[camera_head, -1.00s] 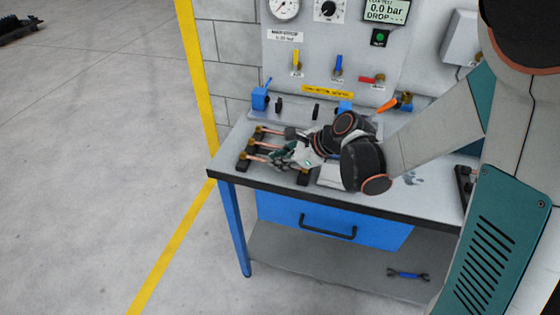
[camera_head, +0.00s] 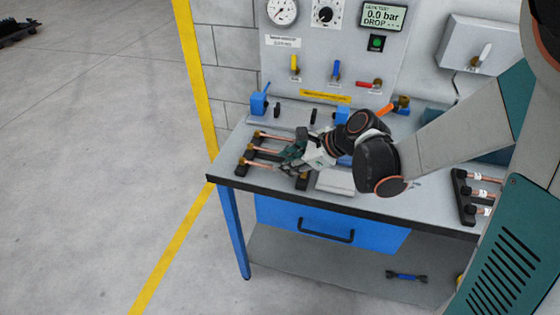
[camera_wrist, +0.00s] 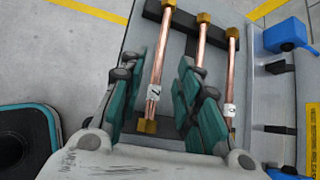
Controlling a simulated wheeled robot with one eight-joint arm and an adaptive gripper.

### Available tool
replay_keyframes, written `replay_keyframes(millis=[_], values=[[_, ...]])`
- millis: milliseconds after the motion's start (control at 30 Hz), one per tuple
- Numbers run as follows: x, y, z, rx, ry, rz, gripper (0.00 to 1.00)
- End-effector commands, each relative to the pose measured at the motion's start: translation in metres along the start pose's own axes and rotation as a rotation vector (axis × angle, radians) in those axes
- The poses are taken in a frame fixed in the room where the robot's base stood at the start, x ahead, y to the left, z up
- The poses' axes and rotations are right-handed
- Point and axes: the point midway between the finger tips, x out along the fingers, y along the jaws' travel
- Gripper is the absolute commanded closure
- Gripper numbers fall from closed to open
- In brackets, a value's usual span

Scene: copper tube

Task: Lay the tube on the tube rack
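A black tube rack (camera_head: 241,163) lies at the left end of the bench, with copper tubes across it. In the wrist view its far bar (camera_wrist: 184,19) carries the brass ends of three tubes. The left tube (camera_wrist: 158,70) has a white number tag and lies between my fingers. The middle tube (camera_wrist: 200,48) and the right tube (camera_wrist: 231,75) lie beyond my right finger. My gripper (camera_wrist: 160,95) is open, with gaps visible beside the left tube. In the head view my gripper (camera_head: 288,157) is over the rack's right part and hides tube ends there.
Another black rack (camera_head: 463,200) with short copper tubes stands at the bench's right. A blue clamp (camera_head: 259,103) and valves stand at the back by the gauge panel (camera_head: 330,45). A pale block (camera_head: 335,183) lies under my wrist. The bench's front edge is close.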

Motion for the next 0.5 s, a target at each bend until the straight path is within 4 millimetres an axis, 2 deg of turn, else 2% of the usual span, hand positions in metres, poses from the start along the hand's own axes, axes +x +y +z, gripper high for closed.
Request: replay_keyframes(millis=[33, 200, 400, 500], values=[[-0.015, -0.001, 0.002, 0.003, 0.001, -0.003, 0.69], [-0.048, -0.001, 0.001, 0.001, 0.001, -0.003, 0.69], [-0.072, -0.001, 0.001, 0.001, 0.001, -0.002, 0.69], [-0.076, 0.000, 0.000, 0.000, 0.000, -0.001, 0.69]])
